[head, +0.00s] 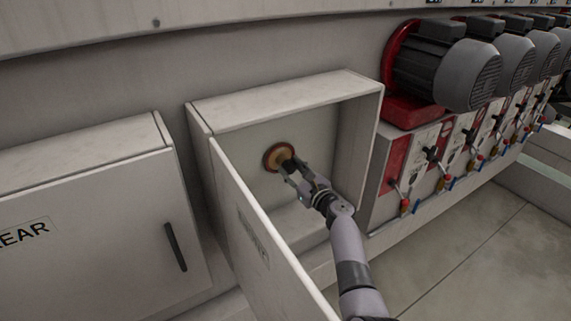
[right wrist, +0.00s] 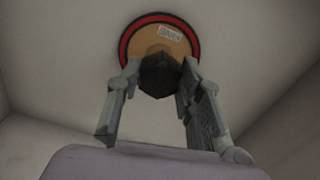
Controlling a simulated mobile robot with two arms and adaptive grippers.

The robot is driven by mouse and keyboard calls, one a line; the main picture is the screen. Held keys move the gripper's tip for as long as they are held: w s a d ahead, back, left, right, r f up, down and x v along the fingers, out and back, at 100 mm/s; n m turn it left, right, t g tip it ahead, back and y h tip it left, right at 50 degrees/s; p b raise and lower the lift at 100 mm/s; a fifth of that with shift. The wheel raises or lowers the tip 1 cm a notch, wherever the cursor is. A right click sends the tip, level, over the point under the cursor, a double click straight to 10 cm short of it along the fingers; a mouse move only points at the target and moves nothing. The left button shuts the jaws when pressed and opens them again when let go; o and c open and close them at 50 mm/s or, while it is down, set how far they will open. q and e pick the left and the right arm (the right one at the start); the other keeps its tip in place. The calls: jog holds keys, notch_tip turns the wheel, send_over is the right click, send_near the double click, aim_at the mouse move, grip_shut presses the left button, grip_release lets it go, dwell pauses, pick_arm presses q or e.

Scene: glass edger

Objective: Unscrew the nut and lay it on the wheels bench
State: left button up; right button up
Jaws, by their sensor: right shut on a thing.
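The nut (right wrist: 160,76) is a dark, many-sided piece at the centre of a round wheel (head: 273,157) with a tan face and a red rim. The wheel sits on the back wall inside an open cabinet (head: 283,112). My right gripper (head: 286,168) reaches into the cabinet and is shut on the nut. In the right wrist view, its two fingers stand on either side of the nut, in front of the wheel (right wrist: 136,42), which bears a small white label. I cannot tell whether the nut is still threaded on. The wheels bench and my left gripper are not in view.
The cabinet door (head: 258,235) hangs open towards the lower left. A closed cabinet (head: 90,220) with a dark handle stands to the left. Several grey motors (head: 455,70) and valve panels line the right side. The floor (head: 450,235) at the lower right is clear.

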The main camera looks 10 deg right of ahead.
jog(key=shift+c, duration=1.2)
jog(key=shift+f+n+b, duration=0.15)
jog(key=shift+n+b, duration=0.15)
jog(key=shift+b, duration=0.1)
grip_shut()
jog(key=n+b, duration=0.8)
jog(key=n, duration=0.3)
jog(key=shift+d+f+n, duration=0.1)
jog(key=shift+n, duration=0.3)
jog(key=n+b, duration=0.7)
jog(key=n, duration=0.4)
jog(key=shift+n, duration=0.3)
jog(key=shift+n+b, duration=0.45)
jog(key=shift+n, duration=0.45)
jog(key=shift+r+n, duration=0.25)
jog(key=shift+n, duration=0.35)
jog(key=shift+r+n, duration=0.1)
jog(key=shift+n, duration=0.2)
jog(key=o, duration=1.1)
grip_release()
